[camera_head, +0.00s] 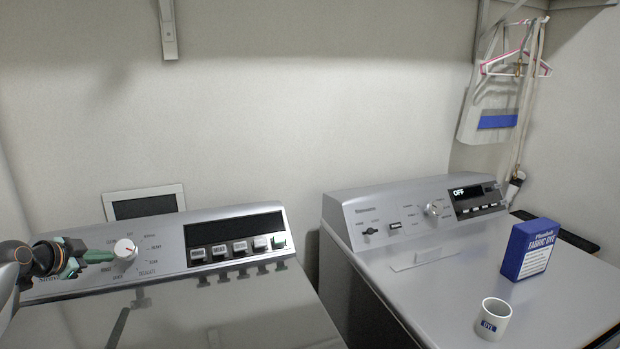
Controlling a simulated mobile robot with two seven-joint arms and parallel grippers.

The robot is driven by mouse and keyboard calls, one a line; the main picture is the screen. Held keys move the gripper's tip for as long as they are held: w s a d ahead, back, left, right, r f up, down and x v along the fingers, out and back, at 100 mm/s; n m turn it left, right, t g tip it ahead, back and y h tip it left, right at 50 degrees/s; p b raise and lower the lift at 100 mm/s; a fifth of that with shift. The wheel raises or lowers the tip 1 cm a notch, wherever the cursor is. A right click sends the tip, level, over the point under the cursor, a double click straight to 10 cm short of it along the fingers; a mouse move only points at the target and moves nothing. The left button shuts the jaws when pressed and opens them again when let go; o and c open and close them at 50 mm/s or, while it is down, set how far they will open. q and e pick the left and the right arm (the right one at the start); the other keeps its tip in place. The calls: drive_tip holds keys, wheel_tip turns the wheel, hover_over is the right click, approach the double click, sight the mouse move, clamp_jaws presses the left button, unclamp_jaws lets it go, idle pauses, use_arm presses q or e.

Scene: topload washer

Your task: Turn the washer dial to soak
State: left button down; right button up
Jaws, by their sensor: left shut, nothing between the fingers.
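The washer (200,315) stands at the left of the head view, with a sloped silver control panel. Its round white dial (125,249) has a red mark near the top and printed labels around it. My left gripper (108,256) comes in from the left edge, with green fingers shut and empty. The fingertips are at the dial's left side; I cannot tell whether they touch it. The gripper and wrist hide the left end of the panel and some labels. The display (234,228) on the washer is dark. My right gripper is not in view.
A dryer (400,260) stands to the right, its display reading OFF. A blue fabric dye box (531,249) and a white cup (493,319) stand on its top. Hangers (515,66) hang at the back right. A gap separates the machines.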

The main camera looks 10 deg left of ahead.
use_arm(q)
drive_tip(key=shift+s, duration=0.1)
drive_tip(key=s+d+r+p, duration=0.1)
drive_tip(key=s+r+p, duration=0.1)
drive_tip(key=s+r, duration=0.1)
drive_tip(key=shift+s+d+r+p, duration=0.25)
drive_tip(key=shift+s+r+p, duration=0.15)
drive_tip(key=shift+r, duration=0.35)
